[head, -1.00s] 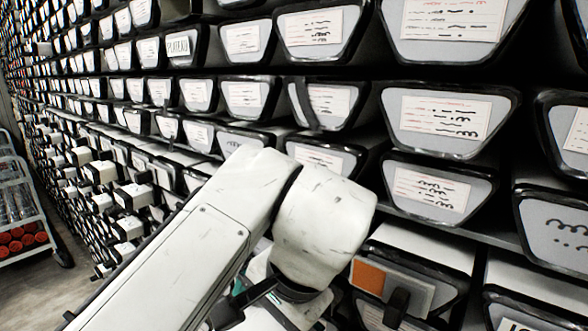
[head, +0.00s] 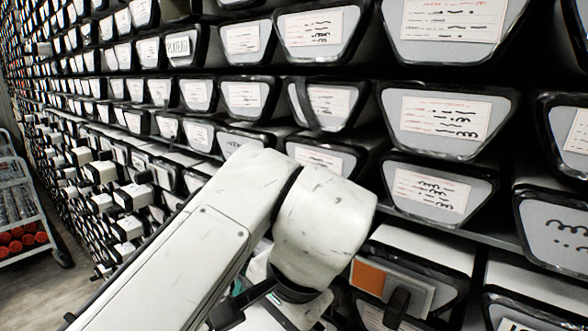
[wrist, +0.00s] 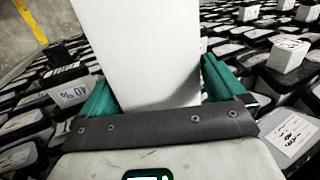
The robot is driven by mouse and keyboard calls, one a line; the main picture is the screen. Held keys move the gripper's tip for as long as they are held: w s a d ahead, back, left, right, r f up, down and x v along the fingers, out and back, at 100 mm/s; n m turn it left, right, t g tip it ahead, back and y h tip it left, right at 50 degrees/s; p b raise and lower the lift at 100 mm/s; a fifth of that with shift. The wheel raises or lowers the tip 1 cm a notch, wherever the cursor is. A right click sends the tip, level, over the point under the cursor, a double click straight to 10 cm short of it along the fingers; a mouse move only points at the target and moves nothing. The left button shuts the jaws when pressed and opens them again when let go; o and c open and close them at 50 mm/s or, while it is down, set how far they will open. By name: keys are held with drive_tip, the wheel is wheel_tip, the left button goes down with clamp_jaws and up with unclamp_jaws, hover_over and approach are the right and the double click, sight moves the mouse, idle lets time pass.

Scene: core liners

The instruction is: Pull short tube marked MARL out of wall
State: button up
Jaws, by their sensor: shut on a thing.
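A long white tube (wrist: 140,50) fills the upper middle of the wrist view. My gripper (wrist: 155,95) is shut on it, with one green finger pressed on each side. The tube's face that I see is blank, and no MARL marking is readable on it. In the head view my own white arm covers most of my gripper and the tube.
An orange-marked end with a black handle (head: 397,308) sticks out at lower right. A cart with red-ended tubes (head: 25,240) stands on the floor at left.

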drive_tip(key=shift+a+r, duration=0.1)
drive_tip(key=shift+r, duration=0.05)
drive_tip(key=shift+s+a, duration=1.25)
drive_tip(key=shift+s, duration=0.4)
drive_tip(key=shift+s+a, duration=1.3)
drive_tip(key=shift+s, duration=0.3)
drive_tip(key=shift+s+a, duration=1.25)
drive_tip(key=shift+s, duration=0.4)
